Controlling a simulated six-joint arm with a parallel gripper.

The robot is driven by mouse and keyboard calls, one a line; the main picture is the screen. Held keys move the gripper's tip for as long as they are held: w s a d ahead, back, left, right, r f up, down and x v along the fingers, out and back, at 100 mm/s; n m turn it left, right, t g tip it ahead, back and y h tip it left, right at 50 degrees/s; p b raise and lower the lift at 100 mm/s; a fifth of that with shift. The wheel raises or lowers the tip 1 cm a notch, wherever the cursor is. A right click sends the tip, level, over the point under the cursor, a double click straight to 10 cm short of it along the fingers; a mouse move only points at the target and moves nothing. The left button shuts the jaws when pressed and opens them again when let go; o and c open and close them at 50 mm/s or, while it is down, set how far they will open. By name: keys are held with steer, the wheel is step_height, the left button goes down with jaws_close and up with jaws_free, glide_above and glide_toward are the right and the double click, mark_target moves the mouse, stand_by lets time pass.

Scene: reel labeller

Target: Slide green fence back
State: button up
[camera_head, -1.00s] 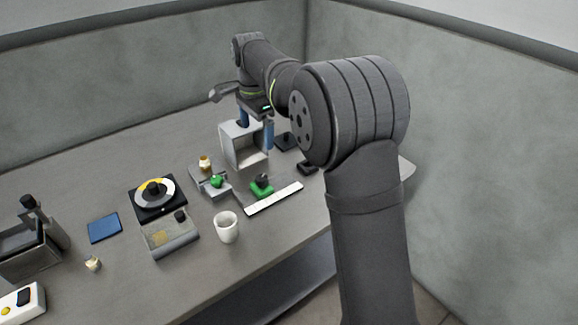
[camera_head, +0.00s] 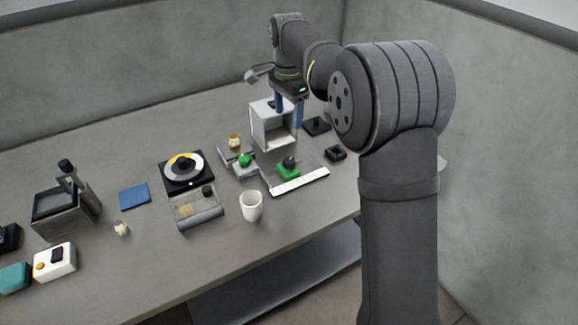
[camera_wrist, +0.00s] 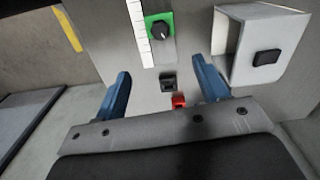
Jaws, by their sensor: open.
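The green fence (camera_head: 288,173) is a small green block with a black knob, beside a white ruled strip (camera_head: 300,182) on the table. In the wrist view the green fence (camera_wrist: 160,27) lies at the top, against the strip (camera_wrist: 139,30), beyond my fingertips. My gripper (camera_head: 288,122) has blue fingers and is open and empty. In the head view it is behind the fence, by the white open box (camera_head: 258,130). In the wrist view its spread fingertips (camera_wrist: 160,68) are apart from the fence.
The white box (camera_wrist: 276,22) with a black knob stands right of my fingers in the wrist view. A small black block (camera_wrist: 168,82) and a red piece (camera_wrist: 179,101) lie between the fingers. A white cup (camera_head: 251,206) and a green-knobbed grey device (camera_head: 244,168) stand near the fence.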

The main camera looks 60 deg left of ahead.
mark_target(290, 162)
steer(key=f+n, duration=0.5)
steer(key=f, duration=0.1)
steer(key=f+n, duration=0.6)
steer(key=f, duration=0.1)
steer(key=d+f+n, duration=0.1)
steer(key=f+n, duration=0.4)
steer(key=f, duration=0.1)
steer(key=shift+f+n, duration=0.35)
steer(key=shift+n, duration=0.05)
steer(key=c, duration=1.4)
steer(key=w, duration=0.9)
steer(key=shift+w+r, duration=0.1)
steer(key=shift+w, duration=0.2)
steer(key=o, duration=1.4)
